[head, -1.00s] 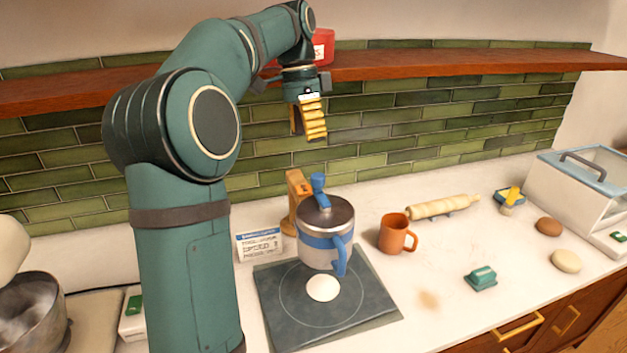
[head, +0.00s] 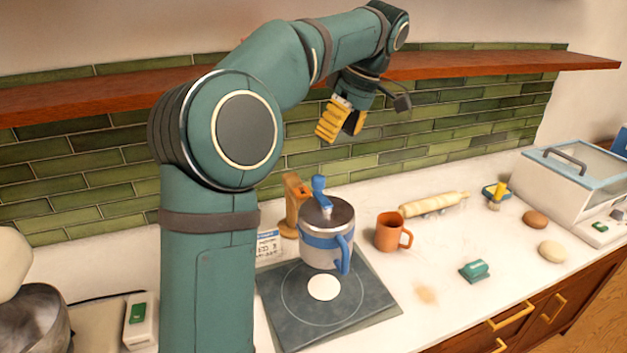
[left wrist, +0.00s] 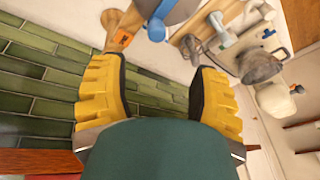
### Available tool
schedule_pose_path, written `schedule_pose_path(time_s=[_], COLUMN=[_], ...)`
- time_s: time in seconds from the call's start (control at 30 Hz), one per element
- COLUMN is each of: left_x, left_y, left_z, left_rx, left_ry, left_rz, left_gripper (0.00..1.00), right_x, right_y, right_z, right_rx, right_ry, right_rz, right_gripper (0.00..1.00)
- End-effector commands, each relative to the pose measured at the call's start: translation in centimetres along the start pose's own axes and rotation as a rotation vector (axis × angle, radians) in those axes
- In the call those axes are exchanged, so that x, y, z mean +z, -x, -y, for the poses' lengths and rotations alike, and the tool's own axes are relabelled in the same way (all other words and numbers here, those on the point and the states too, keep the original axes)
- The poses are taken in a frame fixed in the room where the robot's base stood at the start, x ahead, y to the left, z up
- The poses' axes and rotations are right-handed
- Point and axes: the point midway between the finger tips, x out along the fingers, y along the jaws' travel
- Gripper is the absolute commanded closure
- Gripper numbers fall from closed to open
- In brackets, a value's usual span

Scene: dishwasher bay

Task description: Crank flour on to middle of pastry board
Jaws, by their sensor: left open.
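A grey sifter (head: 318,259) with a blue band, side handle and blue top crank (head: 319,188) is beside a wooden stand (head: 294,205), above the dark pastry board (head: 285,325). A round white flour patch (head: 323,287) lies inside the board's marked circle. My left gripper (head: 338,132), with yellow fingers, is open and empty, in the air above and behind the sifter. In the left wrist view the open fingers (left wrist: 160,95) frame tile, and the blue crank (left wrist: 156,28) and wooden stand (left wrist: 124,25) show at the top. My right gripper is out of view.
An orange mug (head: 390,232) stands right of the sifter, with a rolling pin (head: 433,204) behind it. A wooden shelf (head: 480,66) runs along the tiled wall. A card (head: 269,244) stands by the stand.

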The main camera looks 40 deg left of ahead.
Motion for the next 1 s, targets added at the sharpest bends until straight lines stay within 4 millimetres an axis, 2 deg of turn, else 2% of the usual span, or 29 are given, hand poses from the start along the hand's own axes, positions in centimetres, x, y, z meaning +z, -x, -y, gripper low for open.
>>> schedule_pose_path(time_s=[0.1, 0.2, 0.33, 0.43, 0.57, 1.0], left_x=[0.7, 1.0, 1.1, 1.0, 0.9, 0.2], left_y=[0.7, 1.1, 1.0, 0.3, -1.7, -9.9], left_z=[-0.4, -0.6, -0.7, -0.7, -0.7, -0.8], left_rx=[0.012, 0.023, 0.03, 0.03, 0.027, 0.028], left_ry=[0.17, 0.268, 0.328, 0.335, 0.334, 0.333], left_rz=[-0.044, -0.067, -0.081, -0.082, -0.082, -0.08], left_gripper=[0.38, 0.38, 0.38, 0.38, 0.38, 0.38], right_x=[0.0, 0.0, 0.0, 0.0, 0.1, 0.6], right_y=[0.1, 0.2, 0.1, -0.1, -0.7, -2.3], right_z=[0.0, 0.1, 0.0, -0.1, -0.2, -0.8], right_rx=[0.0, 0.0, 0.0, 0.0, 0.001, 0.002], right_ry=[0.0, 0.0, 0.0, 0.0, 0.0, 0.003], right_rz=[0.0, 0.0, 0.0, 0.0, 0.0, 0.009], right_gripper=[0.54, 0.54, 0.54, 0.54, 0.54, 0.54])
